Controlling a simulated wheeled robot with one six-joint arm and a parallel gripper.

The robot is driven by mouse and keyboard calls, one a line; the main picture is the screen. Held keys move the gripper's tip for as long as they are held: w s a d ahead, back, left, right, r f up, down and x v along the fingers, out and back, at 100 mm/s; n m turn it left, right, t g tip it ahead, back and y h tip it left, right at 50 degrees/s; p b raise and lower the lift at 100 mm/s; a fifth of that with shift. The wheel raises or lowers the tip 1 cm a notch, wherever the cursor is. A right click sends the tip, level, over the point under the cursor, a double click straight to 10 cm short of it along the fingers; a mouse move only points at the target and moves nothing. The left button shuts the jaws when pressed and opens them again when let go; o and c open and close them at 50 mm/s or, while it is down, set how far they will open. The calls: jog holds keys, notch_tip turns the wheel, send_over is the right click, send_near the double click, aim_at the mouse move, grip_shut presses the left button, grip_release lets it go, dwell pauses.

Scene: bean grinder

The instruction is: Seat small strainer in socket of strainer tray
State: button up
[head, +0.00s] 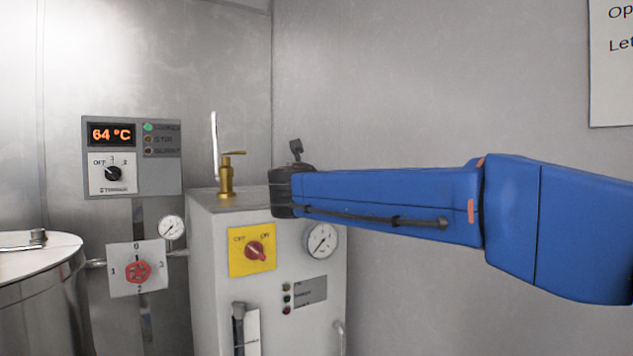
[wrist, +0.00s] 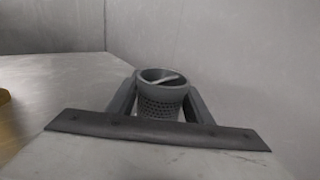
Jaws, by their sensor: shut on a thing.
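The small strainer (wrist: 162,103) is a dark grey cup with a perforated wall, seen in the wrist view. It stands between the two fingers of my gripper (wrist: 161,92), which is shut on it. Its open rim faces up and a pale thin bar or highlight crosses its mouth. A dark strip in front hides its lower part. In the head view my blue arm ends in a dark wrist at the grey cabinet's top right edge; the strainer is not clearly visible there. I cannot make out the strainer tray or its socket in either view.
A grey cabinet (head: 215,285) carries a brass dispenser (head: 226,178), a yellow switch plate (head: 251,249) and a gauge (head: 321,241). A steel drum (head: 35,300) stands at left. A control panel (head: 132,157) hangs on the wall. Walls close the back and right.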

jog(key=o, duration=1.1)
jog(key=s+a, duration=0.2)
jog(key=s, duration=1.5)
jog(key=shift+a, duration=0.4)
jog(key=shift+s, duration=0.1)
